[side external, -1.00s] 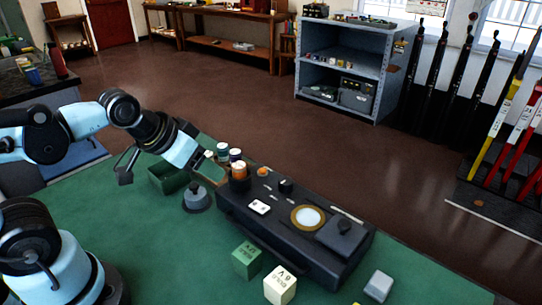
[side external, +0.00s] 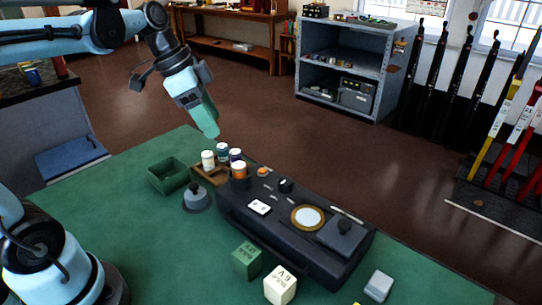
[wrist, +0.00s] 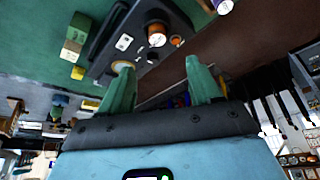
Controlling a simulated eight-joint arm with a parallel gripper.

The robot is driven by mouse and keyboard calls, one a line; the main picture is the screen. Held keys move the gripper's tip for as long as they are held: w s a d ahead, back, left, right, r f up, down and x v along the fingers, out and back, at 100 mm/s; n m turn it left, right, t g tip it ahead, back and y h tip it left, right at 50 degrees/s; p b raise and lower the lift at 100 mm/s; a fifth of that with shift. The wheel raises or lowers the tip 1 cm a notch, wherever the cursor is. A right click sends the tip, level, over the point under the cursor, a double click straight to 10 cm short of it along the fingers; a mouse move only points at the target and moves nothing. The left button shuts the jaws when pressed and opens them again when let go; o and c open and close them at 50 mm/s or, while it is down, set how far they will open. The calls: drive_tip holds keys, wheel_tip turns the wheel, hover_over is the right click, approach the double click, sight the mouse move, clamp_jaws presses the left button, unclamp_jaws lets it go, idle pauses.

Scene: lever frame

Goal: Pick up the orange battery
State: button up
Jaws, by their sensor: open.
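The orange battery (side external: 239,171) is a short cylinder with a pale top. It stands upright at the left end of the black device (side external: 290,245), which rests on the green table. In the wrist view the orange battery (wrist: 157,36) shows above the gap between my fingers. My gripper (side external: 209,128) is open and empty, raised above the batteries and apart from them. Its two green fingers (wrist: 163,65) are spread in the wrist view, with nothing between them.
A wooden tray (side external: 205,176) beside the device holds white (side external: 208,159), teal (side external: 222,152) and purple (side external: 235,156) batteries. A green box (side external: 168,176) and a grey bell-like object (side external: 196,198) stand to the left. Green (side external: 247,260) and cream (side external: 280,286) blocks stand in front.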

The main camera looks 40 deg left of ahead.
hover_over(238, 165)
drive_tip(key=s+a, duration=0.2)
wheel_tip(238, 165, down, 6)
drive_tip(key=shift+w+f, duration=0.1)
drive_tip(key=shift+w, duration=0.05)
drive_tip(key=shift+s+x, duration=0.2)
drive_tip(key=shift+x, duration=2.45)
drive_tip(key=shift+d, duration=0.15)
clamp_jaws()
